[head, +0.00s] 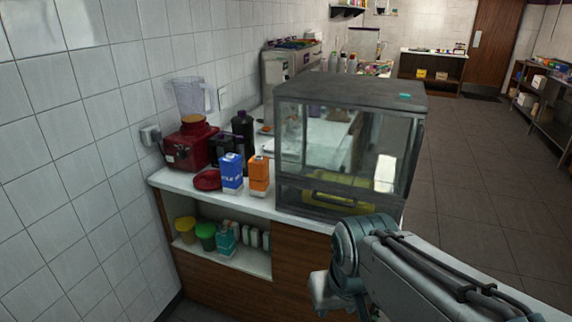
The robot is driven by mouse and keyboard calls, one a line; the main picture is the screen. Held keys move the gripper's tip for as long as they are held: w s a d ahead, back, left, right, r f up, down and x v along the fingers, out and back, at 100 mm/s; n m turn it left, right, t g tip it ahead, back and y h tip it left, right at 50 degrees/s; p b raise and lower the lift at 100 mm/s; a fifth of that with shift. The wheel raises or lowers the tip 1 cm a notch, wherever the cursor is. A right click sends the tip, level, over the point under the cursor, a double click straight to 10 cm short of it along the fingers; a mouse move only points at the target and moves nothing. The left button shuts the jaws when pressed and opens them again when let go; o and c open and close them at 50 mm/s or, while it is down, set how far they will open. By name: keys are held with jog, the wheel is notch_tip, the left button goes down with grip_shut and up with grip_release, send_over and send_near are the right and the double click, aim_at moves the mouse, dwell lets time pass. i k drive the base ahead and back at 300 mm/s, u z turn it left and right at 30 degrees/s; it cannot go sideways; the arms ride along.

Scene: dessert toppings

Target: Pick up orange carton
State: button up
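The orange carton (258,176) stands upright on the white counter (262,207). It is just right of a blue-and-white carton (231,173) and left of the glass display case (345,140). Its front is unobstructed. My arm reaches in from the lower right, in front of the counter and below the case. The fingers of my gripper do not show, so I cannot see their opening or whether they hold anything.
A red blender (190,146), a red dish (207,180) and a dark bottle (243,133) share the counter. The shelf below holds a yellow tub (186,229), a green tub (206,236) and teal cartons (226,240). A tiled wall borders the left; open floor lies right.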

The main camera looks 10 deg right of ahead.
aim_at(259, 172)
jog(key=z, duration=0.15)
jog(key=i, duration=0.6)
jog(key=u, duration=0.65)
jog(key=i, duration=0.65)
jog(key=u, duration=0.7)
